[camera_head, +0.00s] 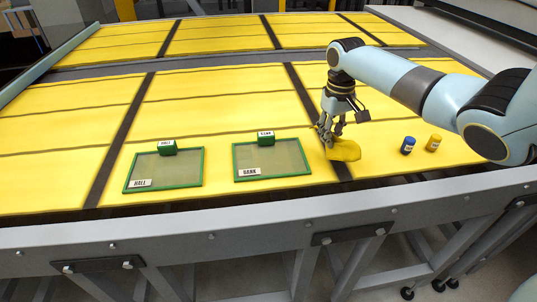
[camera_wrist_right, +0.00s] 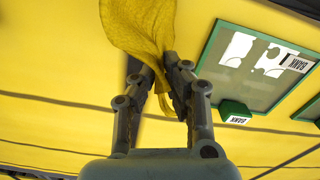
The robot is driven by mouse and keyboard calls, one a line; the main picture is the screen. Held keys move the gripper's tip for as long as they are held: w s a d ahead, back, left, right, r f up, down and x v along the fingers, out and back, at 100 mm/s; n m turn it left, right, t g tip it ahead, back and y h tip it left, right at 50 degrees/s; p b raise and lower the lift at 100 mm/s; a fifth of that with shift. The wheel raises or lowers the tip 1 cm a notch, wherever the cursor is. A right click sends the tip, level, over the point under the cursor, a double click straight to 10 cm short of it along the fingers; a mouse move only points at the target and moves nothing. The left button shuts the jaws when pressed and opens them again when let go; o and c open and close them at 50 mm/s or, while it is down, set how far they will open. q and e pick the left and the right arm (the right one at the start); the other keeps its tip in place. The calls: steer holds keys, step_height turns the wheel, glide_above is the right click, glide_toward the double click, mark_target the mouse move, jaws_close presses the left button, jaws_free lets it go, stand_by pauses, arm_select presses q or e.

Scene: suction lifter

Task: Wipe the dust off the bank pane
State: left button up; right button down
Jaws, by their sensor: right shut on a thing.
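The bank pane (camera_head: 285,158) is a dull greyish sheet in a green frame, lying on the yellow table with a BANK label at its front left. A green block (camera_head: 265,139) marked BANK sits at its back edge. In the wrist view, the bank pane (camera_wrist_right: 248,88) shows bright white patches; I cannot tell whether they are glare or clean areas. My right gripper (camera_head: 329,138) is shut on a yellow cloth (camera_head: 345,151), just right of the pane. The cloth (camera_wrist_right: 140,30) hangs from the fingertips (camera_wrist_right: 172,72) in the wrist view. My left gripper is out of view.
The hall pane (camera_head: 165,169), also green-framed with a green block (camera_head: 167,147), lies to the left. A blue cylinder (camera_head: 407,145) and a yellow cylinder (camera_head: 433,143) stand to the right. A grey rail (camera_head: 250,221) runs along the table's front. The yellow surface behind the panes is clear.

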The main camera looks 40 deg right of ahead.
steer(key=s+d, duration=0.1)
steer(key=d, duration=0.1)
steer(key=s+d+f, duration=0.1)
steer(key=d, duration=0.2)
steer(key=s+d+f, duration=0.1)
steer(key=d, duration=0.1)
steer(key=shift+s+d+f+b, duration=0.2)
steer(key=shift+f+b, duration=0.05)
steer(key=shift+b, duration=0.15)
steer(key=shift+c, duration=0.8)
jaws_free()
steer(key=shift+r+p, duration=0.4)
steer(key=shift+r, duration=2.35)
